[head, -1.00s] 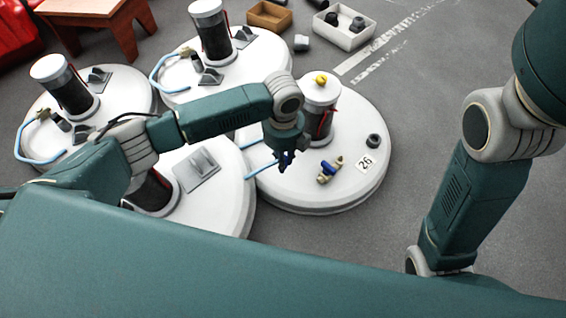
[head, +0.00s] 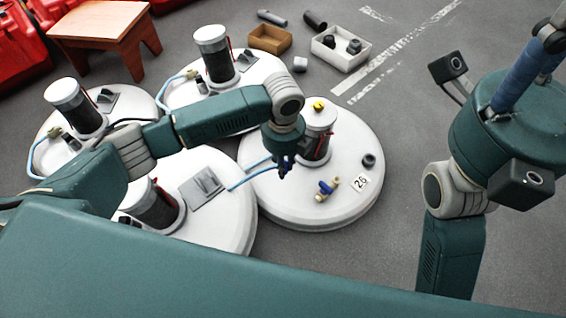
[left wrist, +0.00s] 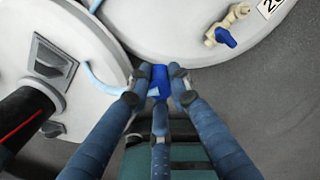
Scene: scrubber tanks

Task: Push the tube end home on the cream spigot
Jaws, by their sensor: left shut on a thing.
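The cream spigot (head: 327,187), with a blue handle, lies on the white tank lid marked 26 (head: 290,207). It also shows at the top of the left wrist view (left wrist: 229,24). A light blue tube (head: 249,175) runs from the neighbouring tank to my left gripper (head: 284,170). In the left wrist view my left gripper (left wrist: 158,88) is shut on the tube end, around a darker blue piece (left wrist: 159,75). The held end is apart from the spigot. The fingers hide part of it. My right gripper (head: 520,78) is raised at the top right, its tips cut off.
Several white tanks with dark columns stand close together, one at the left (head: 82,107). A white bin (head: 340,50), a brown box (head: 269,39) and loose dark parts lie behind. A wooden stool (head: 100,22) stands back left. The floor right of tank 26 is clear.

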